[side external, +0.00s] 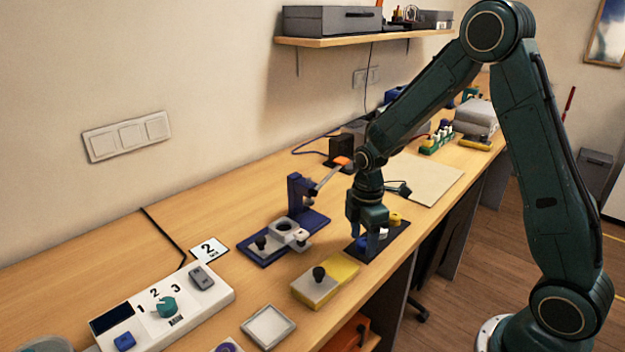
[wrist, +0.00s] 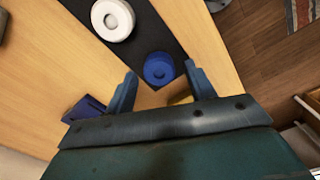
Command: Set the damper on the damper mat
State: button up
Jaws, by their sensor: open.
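A dark mat (side external: 398,234) near the bench's front edge holds a blue disc (wrist: 159,68), a white disc (wrist: 112,18) and a yellow piece (side external: 395,219). My gripper (wrist: 160,70) is open, pointing down over the mat, with the blue disc between its fingertips in the wrist view. I see no clear contact with the disc. A black-knobbed piece (side external: 319,275) sits on a yellow block (side external: 342,270) left of the mat. A pale square pad (side external: 268,326) lies further left. No labels show which piece is the damper or which surface is the damper mat.
A blue stand (side external: 297,198) with a grey ring fixture (side external: 283,228) stands behind the yellow block. A white control panel (side external: 165,305) with a green knob is at the left. A beige board (side external: 425,180) lies beyond my gripper. Bare wood lies between these things.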

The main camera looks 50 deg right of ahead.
aim_at(363, 242)
jog(key=shift+r, duration=0.1)
notch_tip(363, 242, up, 12)
dwell(0.8)
jog(key=shift+r, duration=0.15)
dwell(0.3)
jog(key=s+a+r+m+t, duration=0.2)
jog(key=s+m, duration=0.4)
jog(key=s, duration=0.4)
jog(key=s+a+r+m+t, duration=0.3)
jog(key=s+r+m, duration=0.3)
jog(key=s, duration=0.4)
jog(key=shift+s+a+r+m+t, duration=0.2)
jog(key=shift+a+r+m+t, duration=0.15)
jog(key=shift+a+r, duration=0.5)
